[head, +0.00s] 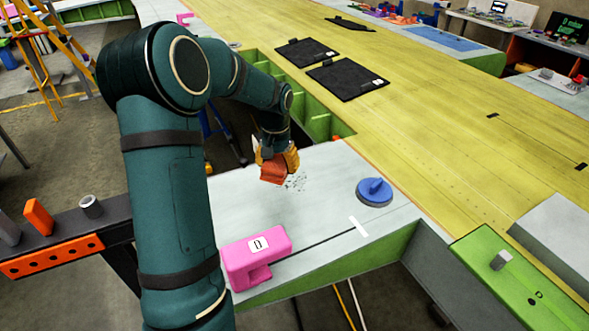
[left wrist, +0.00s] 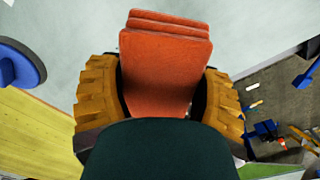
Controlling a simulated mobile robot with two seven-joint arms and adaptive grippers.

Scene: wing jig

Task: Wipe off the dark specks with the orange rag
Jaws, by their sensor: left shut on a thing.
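The orange rag (head: 274,170) is a folded stack held in my left gripper (head: 277,158), over the pale grey panel (head: 325,235). In the left wrist view the rag (left wrist: 165,65) sits between the two yellow-brown fingers of the left gripper (left wrist: 160,95), which are shut on it. The dark specks (head: 295,183) lie on the panel just to the right of the rag and close to it. I cannot tell whether the rag touches the panel. The specks do not show in the left wrist view. My right gripper is not in view.
A blue suction-cup handle (head: 374,191) stands on the panel right of the specks. Black mats (head: 347,79) lie on the yellow wing skin (head: 450,120). An open green-ribbed bay (head: 318,121) lies behind.

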